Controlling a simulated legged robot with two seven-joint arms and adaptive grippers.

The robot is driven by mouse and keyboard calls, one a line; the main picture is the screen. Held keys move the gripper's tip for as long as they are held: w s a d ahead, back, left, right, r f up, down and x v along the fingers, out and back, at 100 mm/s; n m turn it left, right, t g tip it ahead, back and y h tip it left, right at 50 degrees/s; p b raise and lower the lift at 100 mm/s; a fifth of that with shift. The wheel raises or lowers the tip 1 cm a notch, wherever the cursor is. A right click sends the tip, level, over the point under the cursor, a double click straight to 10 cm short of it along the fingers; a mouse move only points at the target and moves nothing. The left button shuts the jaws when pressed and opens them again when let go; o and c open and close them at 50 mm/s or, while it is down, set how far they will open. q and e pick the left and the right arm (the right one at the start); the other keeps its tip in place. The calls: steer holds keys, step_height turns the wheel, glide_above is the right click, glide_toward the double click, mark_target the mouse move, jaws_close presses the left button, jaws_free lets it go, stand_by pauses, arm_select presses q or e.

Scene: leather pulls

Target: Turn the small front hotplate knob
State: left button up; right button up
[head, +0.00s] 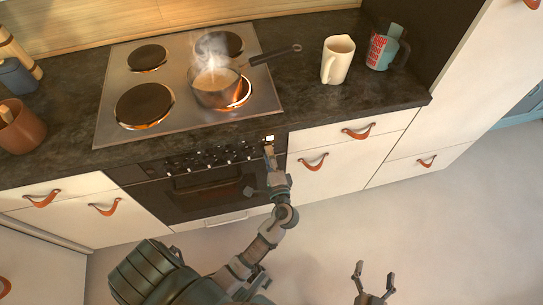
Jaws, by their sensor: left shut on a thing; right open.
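The cooker's control panel (190,160) carries a row of small dark knobs (213,155) below the front edge of the hob. My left gripper (269,150) is at the right end of this row, shut on a knob there. The gripper mostly hides that knob, so I cannot tell which way it points. A small bright light (270,138) glows just above the gripper. On the hob (113,88), the front right hotplate (246,98) glows orange beneath a steaming saucepan (214,97). My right gripper (374,279) is open and empty, low over the floor.
The front left hotplate (144,105) has an orange glow at its rim. The saucepan's handle (276,55) points right and back. A cream jug (338,60) and a red-marked jug (381,48) stand on the dark worktop (310,105). The floor (420,220) is clear.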

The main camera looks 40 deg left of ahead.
arm_select(q)
steer(key=shift+n, duration=0.5)
arm_select(e)
steer(key=shift+w+a+r+t, duration=0.2)
steer(key=shift+w+r+t, duration=0.1)
steer(key=shift+r+t, duration=0.3)
steer(key=shift+r, duration=0.1)
arm_select(q)
steer(key=o, duration=1)
steer(key=shift+a, duration=0.1)
steer(key=shift+o, duration=0.7)
steer(key=shift+f, duration=0.1)
arm_select(e)
steer(key=shift+a, duration=0.15)
arm_select(q)
steer(key=v, duration=1.2)
steer(key=shift+w, duration=0.1)
